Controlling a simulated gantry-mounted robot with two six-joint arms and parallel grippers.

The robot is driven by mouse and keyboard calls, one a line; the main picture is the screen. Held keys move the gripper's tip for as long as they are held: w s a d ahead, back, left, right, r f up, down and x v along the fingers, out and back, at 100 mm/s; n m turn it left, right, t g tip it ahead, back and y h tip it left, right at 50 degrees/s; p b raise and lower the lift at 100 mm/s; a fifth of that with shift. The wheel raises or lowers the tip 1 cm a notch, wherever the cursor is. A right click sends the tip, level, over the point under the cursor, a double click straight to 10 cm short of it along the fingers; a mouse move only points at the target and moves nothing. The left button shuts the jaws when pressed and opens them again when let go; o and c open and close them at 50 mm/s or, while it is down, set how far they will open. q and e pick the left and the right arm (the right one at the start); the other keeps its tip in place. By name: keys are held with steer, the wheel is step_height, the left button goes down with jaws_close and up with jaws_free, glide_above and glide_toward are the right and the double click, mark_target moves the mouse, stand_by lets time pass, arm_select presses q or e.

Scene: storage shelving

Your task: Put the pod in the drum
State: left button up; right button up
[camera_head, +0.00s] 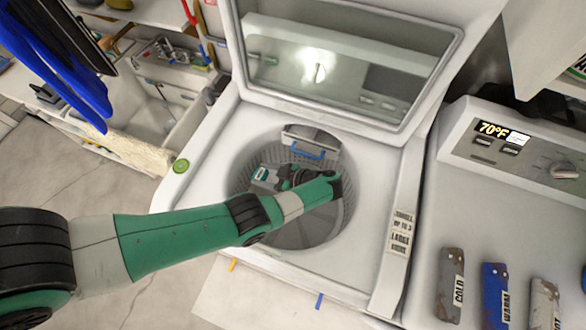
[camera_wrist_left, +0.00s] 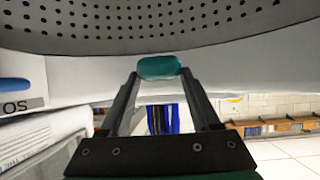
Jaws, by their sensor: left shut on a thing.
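The washer drum (camera_head: 345,208) is a grey ribbed, perforated tub under the raised lid. My left arm reaches across the washer, and my left gripper (camera_head: 275,178) is over or inside the drum opening, its fingertips hard to make out there. In the left wrist view the gripper is shut on a teal, rounded pod (camera_wrist_left: 160,67), held between the two fingertips. A perforated, curved metal surface of the drum (camera_wrist_left: 180,20) fills the top of that view; the pod appears apart from it. The pod cannot be made out in the head view. My right gripper is not in view.
The raised lid (camera_head: 335,112) with its glass window stands behind the opening. A blue-marked dispenser (camera_head: 308,150) sits at the back rim. To the right is a neighbouring machine with a panel (camera_head: 510,145). A sink (camera_head: 165,110) is at the back left.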

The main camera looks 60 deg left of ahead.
arm_select(q)
steer(key=shift+n+g, duration=0.3)
steer(key=f+b, duration=0.1)
steer(key=a+f+b, duration=0.1)
steer(key=f, duration=0.1)
steer(key=f+b, duration=0.1)
steer(key=f, duration=0.1)
steer(key=shift+a, duration=0.3)
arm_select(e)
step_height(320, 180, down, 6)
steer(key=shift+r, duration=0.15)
arm_select(q)
step_height(320, 180, down, 11)
steer(key=b, duration=1)
steer(key=shift+b, duration=0.35)
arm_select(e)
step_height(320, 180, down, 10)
arm_select(q)
steer(key=o, duration=1.5)
steer(key=shift+c, duration=0.2)
steer(key=shift+r+p, duration=0.35)
steer(key=shift+p, duration=0.05)
steer(key=v, duration=0.3)
steer(key=b+v, duration=0.1)
steer(key=v, duration=0.1)
steer(key=shift+w+d+r, duration=0.15)
steer(key=shift+d+r, duration=0.05)
steer(key=shift+r, duration=0.2)
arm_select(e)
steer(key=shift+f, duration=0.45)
